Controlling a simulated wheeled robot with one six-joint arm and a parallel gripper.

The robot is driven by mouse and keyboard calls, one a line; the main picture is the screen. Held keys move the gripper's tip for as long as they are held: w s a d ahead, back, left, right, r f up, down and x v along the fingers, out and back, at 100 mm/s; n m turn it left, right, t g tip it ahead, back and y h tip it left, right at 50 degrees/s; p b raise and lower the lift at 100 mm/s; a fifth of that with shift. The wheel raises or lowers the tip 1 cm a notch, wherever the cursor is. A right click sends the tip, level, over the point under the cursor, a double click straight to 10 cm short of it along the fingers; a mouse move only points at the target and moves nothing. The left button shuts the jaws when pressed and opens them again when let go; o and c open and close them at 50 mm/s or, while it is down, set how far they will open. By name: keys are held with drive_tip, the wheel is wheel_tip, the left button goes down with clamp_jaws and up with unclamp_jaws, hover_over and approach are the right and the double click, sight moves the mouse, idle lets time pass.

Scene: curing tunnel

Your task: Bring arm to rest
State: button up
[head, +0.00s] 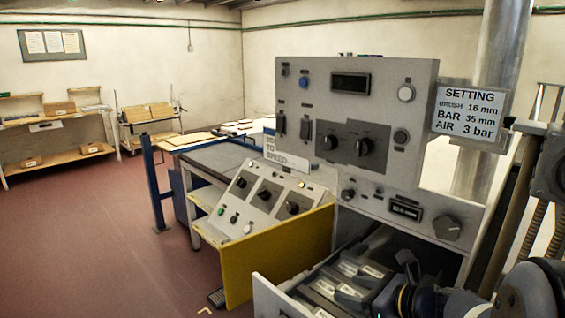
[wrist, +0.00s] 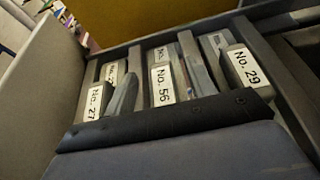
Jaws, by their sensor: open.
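My gripper (wrist: 160,60) is open, low over a grey drawer (wrist: 55,115) of labelled blocks. Its two grey fingers stand apart on either side of the block marked No. 56 (wrist: 161,86); I cannot tell whether they touch it. The block No. 27 (wrist: 94,101) is left of the fingers and the block No. 29 (wrist: 243,68) is right of them. In the head view my gripper (head: 353,281) is at the lower right, inside the drawer (head: 277,304), with my arm reaching in from the right. The gripper body hides the near part of the drawer.
A grey control panel (head: 320,95) stands just behind the drawer. A sign headed SETTING (head: 468,115) hangs by a metal column at the right. A yellow panel (head: 280,255) and a sloped switch console (head: 262,197) are left of the drawer. The red floor at left is clear.

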drive_tip(key=shift+f+b, duration=0.3)
drive_tip(key=shift+f, duration=0.35)
drive_tip(key=shift+s+d+f, duration=0.1)
drive_tip(key=shift+s+d, duration=0.05)
drive_tip(key=shift+d, duration=0.1)
drive_tip(key=v, duration=1)
drive_tip(key=shift+a, duration=0.25)
drive_tip(key=x, duration=1)
wheel_tip(320, 180, up, 11)
drive_tip(key=p, duration=0.9)
drive_tip(key=shift+f, duration=0.15)
